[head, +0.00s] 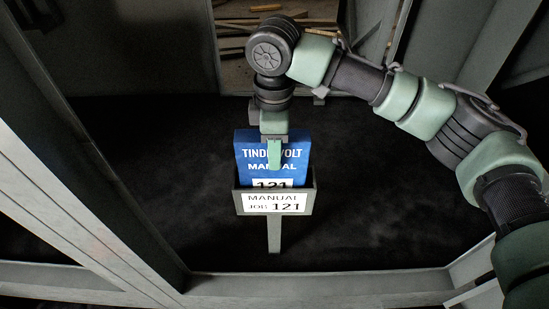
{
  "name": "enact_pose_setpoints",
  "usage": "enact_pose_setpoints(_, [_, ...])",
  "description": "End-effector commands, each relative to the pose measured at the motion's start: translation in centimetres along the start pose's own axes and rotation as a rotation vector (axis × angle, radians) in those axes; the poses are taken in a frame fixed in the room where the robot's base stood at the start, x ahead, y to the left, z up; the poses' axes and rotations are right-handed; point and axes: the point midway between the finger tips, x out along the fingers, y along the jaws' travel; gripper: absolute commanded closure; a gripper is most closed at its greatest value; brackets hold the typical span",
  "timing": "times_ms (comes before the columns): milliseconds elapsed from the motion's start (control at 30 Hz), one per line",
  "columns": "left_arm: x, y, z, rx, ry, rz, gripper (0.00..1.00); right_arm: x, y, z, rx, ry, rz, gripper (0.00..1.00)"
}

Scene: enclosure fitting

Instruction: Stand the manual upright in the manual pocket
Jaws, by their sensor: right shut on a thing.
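The blue manual (255,172), printed "TINDERVOLT MANUAL" and "121", stands upright with its lower part inside the manual pocket (240,211). The pocket is a grey holder on a post, with a white label reading "MANUAL JOB 121". Its front wall hides the manual's lower edge, so I cannot tell whether the manual touches the bottom. My right gripper (274,155) comes down from above and is shut on the manual near its upper middle. A finger covers part of the title. My left gripper is not in view.
Grey frame beams (70,165) run along the left side, and a grey ledge (310,284) crosses the front. Dark floor (380,190) lies open around the pocket. Wooden pieces (235,28) show through an opening at the back.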

Motion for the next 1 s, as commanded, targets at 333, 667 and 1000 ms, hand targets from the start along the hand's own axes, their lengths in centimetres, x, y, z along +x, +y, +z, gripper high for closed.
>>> enact_pose_setpoints(333, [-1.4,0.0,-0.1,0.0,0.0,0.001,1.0,3.8,0.0,0.0,0.0,0.001,0.0,1.0])
enact_pose_setpoints(667, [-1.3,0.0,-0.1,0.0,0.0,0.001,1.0,4.4,0.0,0.0,-0.001,0.002,0.002,1.0])
enact_pose_setpoints(1000, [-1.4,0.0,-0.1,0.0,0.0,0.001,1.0,4.8,0.0,0.0,-0.001,0.0,0.0,0.42])
